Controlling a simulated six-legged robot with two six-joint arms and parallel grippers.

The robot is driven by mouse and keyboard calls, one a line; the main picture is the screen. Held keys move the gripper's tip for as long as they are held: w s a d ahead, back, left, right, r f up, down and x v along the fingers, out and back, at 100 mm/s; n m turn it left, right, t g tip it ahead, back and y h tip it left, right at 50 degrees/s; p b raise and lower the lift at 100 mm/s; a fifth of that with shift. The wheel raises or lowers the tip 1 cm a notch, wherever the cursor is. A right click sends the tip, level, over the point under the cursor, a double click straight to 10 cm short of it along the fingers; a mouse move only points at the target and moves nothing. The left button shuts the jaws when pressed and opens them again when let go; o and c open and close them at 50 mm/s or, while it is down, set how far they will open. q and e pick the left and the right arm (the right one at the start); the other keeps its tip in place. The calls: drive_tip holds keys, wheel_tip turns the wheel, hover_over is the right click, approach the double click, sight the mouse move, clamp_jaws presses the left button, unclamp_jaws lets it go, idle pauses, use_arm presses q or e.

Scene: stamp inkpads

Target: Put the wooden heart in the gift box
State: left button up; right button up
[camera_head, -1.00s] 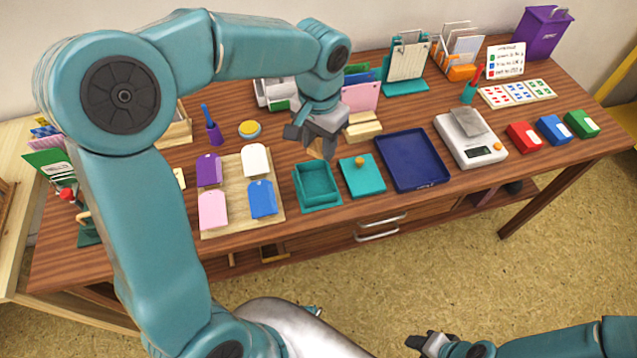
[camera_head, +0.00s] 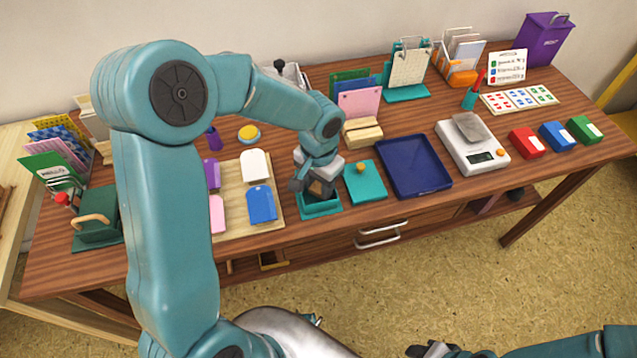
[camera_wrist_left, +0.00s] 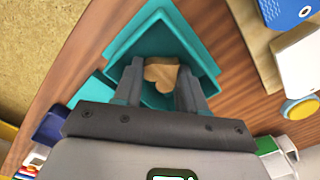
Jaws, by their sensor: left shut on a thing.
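The wooden heart (camera_wrist_left: 161,74) is light brown and sits between the fingers of my left gripper (camera_wrist_left: 160,88) in the left wrist view. In the head view my left gripper (camera_head: 318,190) points down over the teal gift box (camera_head: 322,210), and its fingers hide most of the heart. In the left wrist view the gift box (camera_wrist_left: 205,55) is open, and its walls surround the heart and the fingertips. I cannot tell whether the heart touches the floor of the box. My right gripper (camera_head: 430,350) is at the bottom edge, cut off by the frame.
The teal lid (camera_head: 365,184) with a wooden knob lies right of the box. A dark blue tray (camera_head: 415,188) lies further right. A wooden board (camera_head: 233,229) with coloured tags lies left of the box. A small wooden stand (camera_head: 362,133) is behind the lid.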

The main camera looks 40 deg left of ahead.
sight(319, 187)
use_arm(q)
drive_tip(key=shift+s+d+f+b, duration=0.1)
drive_tip(key=shift+s+f+b, duration=0.3)
drive_tip(key=shift+f+b, duration=0.3)
drive_tip(key=o, duration=1)
drive_tip(key=shift+f, duration=0.15)
drive_tip(key=shift+w+r+p, duration=0.1)
drive_tip(key=shift+r+p, duration=0.35)
drive_tip(key=shift+p, duration=0.1)
wheel_tip(319, 187, up, 13)
drive_tip(key=p, duration=0.2)
drive_tip(key=shift+w+f, duration=0.2)
drive_tip(key=shift+w, duration=0.1)
